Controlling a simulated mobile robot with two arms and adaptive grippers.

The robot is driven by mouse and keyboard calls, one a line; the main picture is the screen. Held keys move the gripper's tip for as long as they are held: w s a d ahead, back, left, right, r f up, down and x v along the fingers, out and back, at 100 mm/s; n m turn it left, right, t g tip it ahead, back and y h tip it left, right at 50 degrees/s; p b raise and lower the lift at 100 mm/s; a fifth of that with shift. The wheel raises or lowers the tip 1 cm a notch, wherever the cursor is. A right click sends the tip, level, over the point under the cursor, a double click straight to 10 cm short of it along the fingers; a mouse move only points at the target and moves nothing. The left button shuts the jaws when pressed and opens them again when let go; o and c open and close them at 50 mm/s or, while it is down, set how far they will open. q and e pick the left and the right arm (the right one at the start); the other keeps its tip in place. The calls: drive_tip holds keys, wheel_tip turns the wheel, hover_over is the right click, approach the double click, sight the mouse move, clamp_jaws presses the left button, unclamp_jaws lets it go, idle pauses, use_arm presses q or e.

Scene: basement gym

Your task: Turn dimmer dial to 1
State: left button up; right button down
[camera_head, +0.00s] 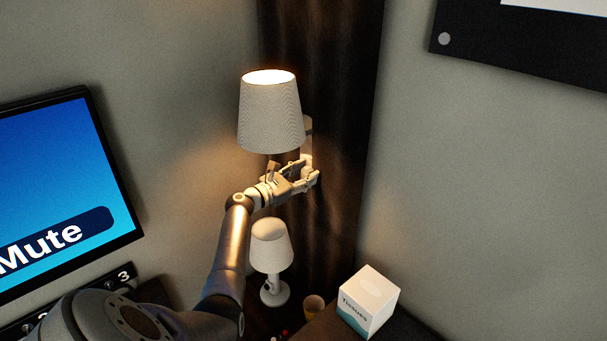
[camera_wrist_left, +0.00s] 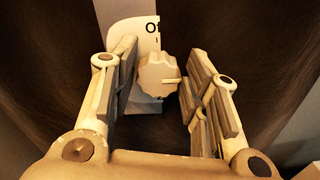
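The dimmer dial (camera_wrist_left: 158,75) is a pale scalloped knob with a dark pointer line toward its right side, seen in the left wrist view. It is mounted on a white plate (camera_wrist_left: 146,32) with partly hidden lettering that begins "Of". My left gripper (camera_wrist_left: 161,88) is open, with one finger on each side of the dial; gaps show between the pads and the knob. In the head view my left gripper (camera_head: 306,177) is below the lit lamp (camera_head: 270,112), and the dial is hidden there. My right gripper is not in view.
A small unlit lamp (camera_head: 271,247), a cup (camera_head: 314,306) and a tissue box (camera_head: 369,301) stand below the arm. A screen reading "Mute" (camera_head: 62,190) is at the left. A dark curtain (camera_head: 345,130) hangs behind the gripper.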

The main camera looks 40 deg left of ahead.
use_arm(q)
drive_tip(key=shift+o, duration=1)
drive_tip(key=s+a, duration=0.1)
drive_tip(key=s, duration=1.1)
